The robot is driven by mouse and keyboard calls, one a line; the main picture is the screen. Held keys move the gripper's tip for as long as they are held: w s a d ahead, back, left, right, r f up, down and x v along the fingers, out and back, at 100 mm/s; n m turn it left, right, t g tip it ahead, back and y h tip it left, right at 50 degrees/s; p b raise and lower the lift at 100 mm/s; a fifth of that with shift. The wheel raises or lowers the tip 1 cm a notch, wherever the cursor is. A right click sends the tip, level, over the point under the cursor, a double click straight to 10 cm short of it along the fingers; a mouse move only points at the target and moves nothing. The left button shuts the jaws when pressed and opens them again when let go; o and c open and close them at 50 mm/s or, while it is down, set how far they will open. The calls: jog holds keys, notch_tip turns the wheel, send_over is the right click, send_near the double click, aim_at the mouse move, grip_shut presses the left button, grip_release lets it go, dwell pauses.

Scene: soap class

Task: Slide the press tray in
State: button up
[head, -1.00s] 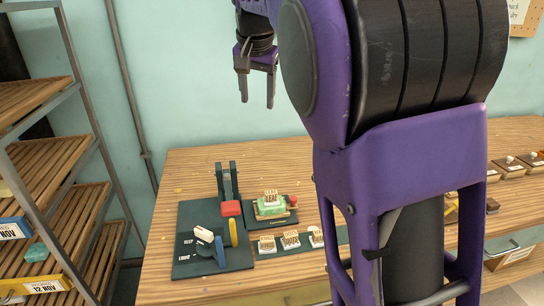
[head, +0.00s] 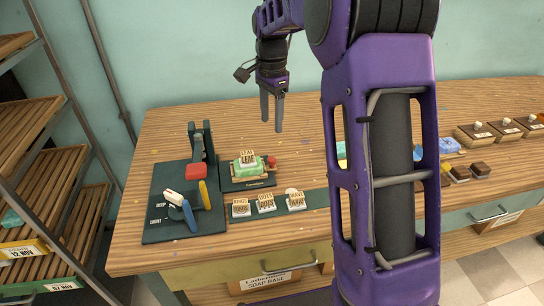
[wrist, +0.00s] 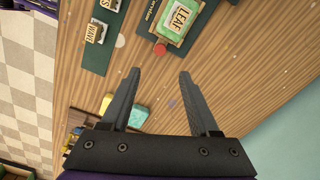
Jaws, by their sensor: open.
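The press tray (head: 233,185) is a dark green plate on the bench, beside and right of the press (head: 157,224). It carries a green soap block (head: 239,171) with a stamp marked LEAF (head: 248,158) on top. A red knob (head: 271,161) stands at the tray's right end; it also shows in the wrist view (wrist: 160,48). My gripper (head: 271,125) is open and empty, pointing down above the bench, up and slightly right of the tray in the head view. In the wrist view my open fingers (wrist: 160,73) lie below the knob, apart from it.
Several labelled stamps (head: 266,203) sit on a green strip in front of the tray. A slatted rack (head: 60,180) stands left. The bench right of the knob looks clear up to my arm.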

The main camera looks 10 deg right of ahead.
aim_at(272, 159)
notch_tip(272, 159, down, 13)
jog(key=shift+r+b, duration=0.2)
jog(key=shift+b, duration=0.75)
grip_shut()
dwell(0.7)
